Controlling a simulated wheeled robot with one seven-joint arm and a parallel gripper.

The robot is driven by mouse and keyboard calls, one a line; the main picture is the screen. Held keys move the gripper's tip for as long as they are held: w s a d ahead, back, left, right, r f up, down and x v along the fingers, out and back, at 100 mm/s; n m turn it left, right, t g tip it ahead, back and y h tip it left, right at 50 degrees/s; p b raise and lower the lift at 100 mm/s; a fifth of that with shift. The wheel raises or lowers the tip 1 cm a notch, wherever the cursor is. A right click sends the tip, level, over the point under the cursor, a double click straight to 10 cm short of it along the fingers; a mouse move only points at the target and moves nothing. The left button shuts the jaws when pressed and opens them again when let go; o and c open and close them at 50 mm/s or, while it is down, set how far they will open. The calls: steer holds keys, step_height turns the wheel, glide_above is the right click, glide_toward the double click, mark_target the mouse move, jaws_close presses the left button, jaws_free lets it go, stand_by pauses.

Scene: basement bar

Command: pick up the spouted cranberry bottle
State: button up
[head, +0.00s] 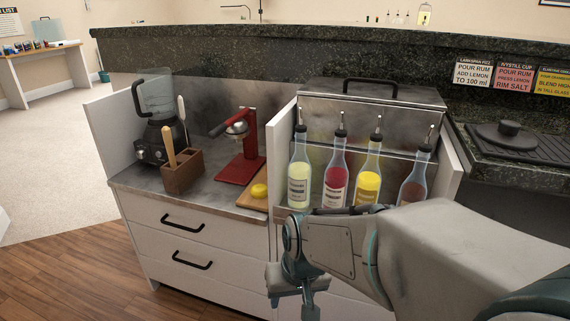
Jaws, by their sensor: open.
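The spouted cranberry bottle (336,184) is a clear bottle with red liquid, a pale label, a black collar and a metal pour spout. It stands upright, second from the left in a row in the steel-backed bay. My gripper (292,300) is open and empty, in front of the cabinet, below and to the left of the bottle. It is apart from the bottle. My forearm passes in front of the row and hides the bottle's lowest part.
A pale yellow bottle (299,176) stands close on the left, a yellow bottle (369,180) on the right, and a brown one (412,186) beyond. White side panels bound the bay. A red citrus press (245,155) and blender (157,110) stand on the left counter.

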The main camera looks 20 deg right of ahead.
steer(key=w+a+r+m+t+p, duration=0.2)
steer(key=w+a+r+m+p, duration=0.15)
steer(key=w+p, duration=0.45)
steer(key=m+t+h+p, duration=0.65)
steer(key=h+p, duration=0.65)
steer(key=p, duration=0.9)
glide_toward(337, 157)
steer(key=shift+n+t, duration=0.65)
steer(key=shift+n, duration=0.15)
steer(key=b+x, duration=0.5)
steer(key=b, duration=0.7)
steer(key=shift+s+d+f, duration=0.1)
steer(key=shift+d+f, duration=0.05)
steer(key=shift+f, duration=0.05)
steer(key=x, duration=0.2)
steer(key=shift+w+d+r+p, duration=0.2)
steer(key=shift+w+d+p, duration=0.05)
steer(key=shift+p, duration=0.1)
steer(key=x, duration=0.4)
steer(key=shift+d+f, duration=0.15)
steer(key=shift+f, duration=0.2)
steer(key=shift+w+d, duration=0.35)
jaws_close()
